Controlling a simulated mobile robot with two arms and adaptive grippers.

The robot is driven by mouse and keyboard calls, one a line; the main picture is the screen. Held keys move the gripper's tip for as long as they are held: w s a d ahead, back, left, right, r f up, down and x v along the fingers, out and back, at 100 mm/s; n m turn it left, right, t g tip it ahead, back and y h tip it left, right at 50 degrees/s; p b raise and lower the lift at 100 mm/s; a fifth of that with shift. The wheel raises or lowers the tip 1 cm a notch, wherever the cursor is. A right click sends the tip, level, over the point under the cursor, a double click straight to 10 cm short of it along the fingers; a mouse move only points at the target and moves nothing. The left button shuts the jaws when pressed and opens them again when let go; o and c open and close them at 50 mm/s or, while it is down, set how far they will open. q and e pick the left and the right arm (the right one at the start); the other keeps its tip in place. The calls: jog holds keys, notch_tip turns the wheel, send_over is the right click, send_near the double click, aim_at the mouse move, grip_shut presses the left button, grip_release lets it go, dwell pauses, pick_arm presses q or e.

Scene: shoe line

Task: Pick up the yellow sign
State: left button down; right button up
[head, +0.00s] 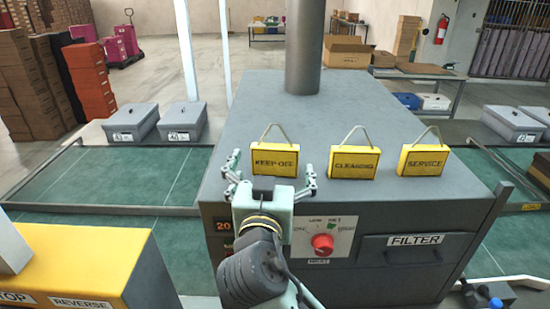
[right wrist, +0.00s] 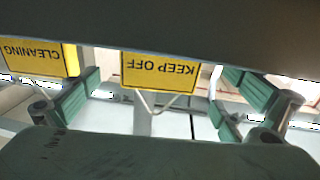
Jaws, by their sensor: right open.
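Three yellow signs with wire handles stand in a row on top of the grey machine (head: 330,120). They are the KEEP OFF sign (head: 274,158), the CLEANING sign (head: 354,162) and the SERVICE sign (head: 423,160). My right gripper (head: 270,176) is open in front of the KEEP OFF sign, its fingers spread toward either side of it. In the right wrist view, the KEEP OFF sign (right wrist: 160,72) shows upside down between the open fingers, apart from both. The CLEANING sign (right wrist: 35,57) is beyond the left finger there. My left gripper is not in view.
A red knob (head: 322,243) and a FILTER drawer (head: 414,241) are on the machine's front. A grey column (head: 304,45) rises behind the signs. A yellow control box (head: 85,270) stands at lower left. Green conveyors (head: 120,178) with grey bins flank the machine.

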aim_at(275, 161)
jog(key=w, duration=0.4)
jog(key=shift+d+f, duration=0.1)
jog(key=shift+d, duration=0.15)
jog(key=shift+s, duration=0.1)
jog(key=shift+c, duration=0.8)
jog(key=c, duration=1.1)
